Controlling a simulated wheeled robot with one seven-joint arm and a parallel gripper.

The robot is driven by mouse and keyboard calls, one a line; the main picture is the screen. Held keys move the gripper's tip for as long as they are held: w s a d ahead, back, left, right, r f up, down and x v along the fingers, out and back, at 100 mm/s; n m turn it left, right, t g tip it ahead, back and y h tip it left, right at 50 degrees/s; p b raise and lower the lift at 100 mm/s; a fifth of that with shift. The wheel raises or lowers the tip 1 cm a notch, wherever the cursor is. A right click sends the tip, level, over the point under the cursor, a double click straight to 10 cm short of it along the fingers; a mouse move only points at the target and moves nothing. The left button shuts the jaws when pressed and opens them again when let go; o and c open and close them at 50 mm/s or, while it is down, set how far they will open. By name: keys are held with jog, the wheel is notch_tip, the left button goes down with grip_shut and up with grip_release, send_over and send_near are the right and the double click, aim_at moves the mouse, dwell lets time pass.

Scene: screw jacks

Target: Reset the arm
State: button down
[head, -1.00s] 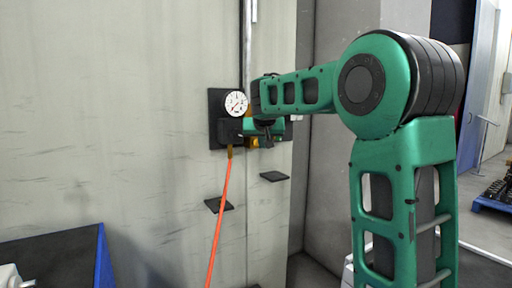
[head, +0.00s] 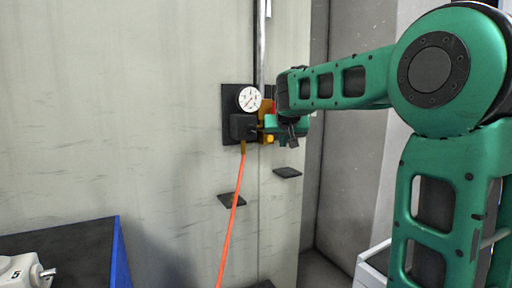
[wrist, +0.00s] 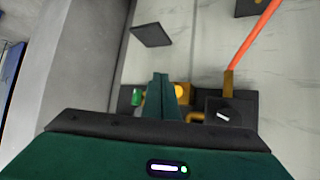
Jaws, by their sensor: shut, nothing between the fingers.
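My green arm reaches in from the right in the head view. My gripper (head: 262,130) is in front of the wall panel, beside the black block under the gauge. In the wrist view my gripper (wrist: 160,78) shows as a narrow green wedge with its fingers together and nothing held. It overlaps the yellow fitting in that view, and I cannot tell whether they touch.
A round white gauge (head: 249,99) sits on a black plate on the wall. An orange hose (head: 231,215) hangs below it. Two small dark plates (head: 232,199) (head: 287,172) stick out lower down. A dark-topped table (head: 75,255) stands at lower left, with a white device (head: 20,272) on it.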

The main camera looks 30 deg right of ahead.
jog(key=s+f+g+y, duration=0.1)
jog(key=s+f+g, duration=0.1)
jog(key=s+f, duration=0.65)
jog(key=s+f+g+y, duration=0.1)
jog(key=s+f+g, duration=0.3)
jog(key=s, duration=0.8)
jog(key=s+a+f+g+y, duration=0.1)
jog(key=s+f, duration=0.3)
jog(key=s, duration=0.4)
jog(key=s+a+f+g+y, duration=0.1)
jog(key=s+a+f, duration=0.2)
jog(key=s+f, duration=0.2)
jog(key=s+a+f+g+y, duration=0.1)
jog(key=s+a+f, duration=0.2)
jog(key=s, duration=0.8)
jog(key=shift+f+m+g, duration=0.3)
jog(key=shift+f+m, duration=0.1)
jog(key=shift+f, duration=0.45)
jog(key=shift+w+f, duration=0.25)
jog(key=shift+w, duration=0.4)
